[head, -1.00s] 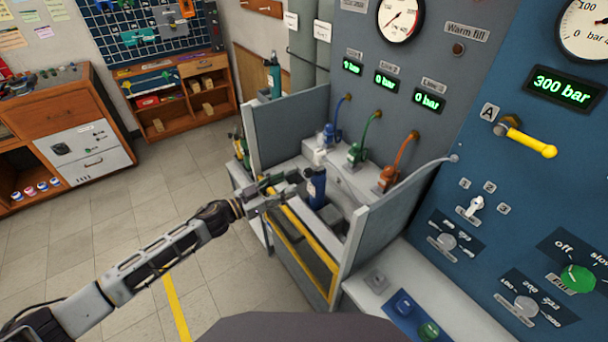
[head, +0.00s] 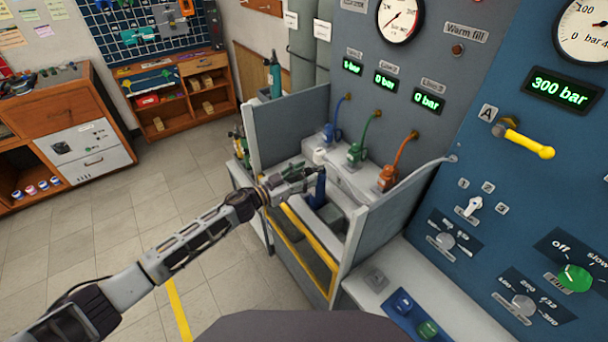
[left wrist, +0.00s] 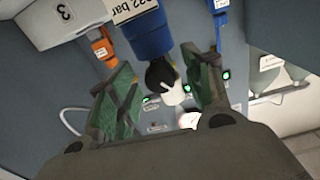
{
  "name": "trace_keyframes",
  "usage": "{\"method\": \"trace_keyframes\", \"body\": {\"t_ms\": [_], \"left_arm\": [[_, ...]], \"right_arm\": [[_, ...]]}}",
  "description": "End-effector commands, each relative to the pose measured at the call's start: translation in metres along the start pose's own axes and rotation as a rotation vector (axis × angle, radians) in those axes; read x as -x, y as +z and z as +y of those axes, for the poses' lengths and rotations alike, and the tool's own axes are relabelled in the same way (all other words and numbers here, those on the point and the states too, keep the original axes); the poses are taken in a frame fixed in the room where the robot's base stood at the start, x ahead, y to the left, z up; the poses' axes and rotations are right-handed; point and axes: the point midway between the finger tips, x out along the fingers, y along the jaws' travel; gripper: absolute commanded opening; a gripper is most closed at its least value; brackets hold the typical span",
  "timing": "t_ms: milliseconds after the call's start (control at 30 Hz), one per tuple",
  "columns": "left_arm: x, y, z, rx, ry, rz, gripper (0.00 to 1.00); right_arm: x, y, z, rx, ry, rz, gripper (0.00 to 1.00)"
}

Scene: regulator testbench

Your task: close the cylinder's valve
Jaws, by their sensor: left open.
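The blue cylinder (head: 320,188) stands upright in the fill bay, partly hidden by my left gripper (head: 305,178). In the left wrist view the cylinder (left wrist: 148,32) hangs in from the top with a pressure label. Its black valve part (left wrist: 160,72) and a white piece (left wrist: 174,93) show below it in the picture. My left gripper (left wrist: 160,78) is open, with a green-padded finger on each side of the valve part. I cannot tell whether either finger touches it. My right gripper is not in view.
Grey bay walls (head: 385,235) and a yellow-edged front gate (head: 312,255) surround the cylinder. Blue (head: 329,133), green (head: 356,152) and orange (head: 388,177) hose connectors hang behind it. A control panel with a yellow lever (head: 530,143) stands at the right.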

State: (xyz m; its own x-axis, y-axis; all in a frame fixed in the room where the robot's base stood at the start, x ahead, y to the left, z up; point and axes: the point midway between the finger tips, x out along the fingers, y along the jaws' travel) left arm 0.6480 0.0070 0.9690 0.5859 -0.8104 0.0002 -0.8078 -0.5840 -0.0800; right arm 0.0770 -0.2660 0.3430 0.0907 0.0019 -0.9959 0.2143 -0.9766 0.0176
Motion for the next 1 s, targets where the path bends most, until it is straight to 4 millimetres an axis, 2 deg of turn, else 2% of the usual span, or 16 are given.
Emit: {"method": "trace_keyframes", "body": {"t_ms": [300, 667, 1000], "left_arm": [[-0.0007, 0.0001, 0.0, 0.0, 0.0, 0.0, 0.49], [-0.0005, 0.0001, 0.0, 0.0, 0.0, 0.0, 0.04], [-0.0005, -0.0001, -0.0001, -0.028, 0.0, 0.0, 0.04]], "right_arm": [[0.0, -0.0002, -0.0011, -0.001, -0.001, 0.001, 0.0], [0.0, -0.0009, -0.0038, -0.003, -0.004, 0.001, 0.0], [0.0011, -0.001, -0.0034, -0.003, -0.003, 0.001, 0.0]]}}
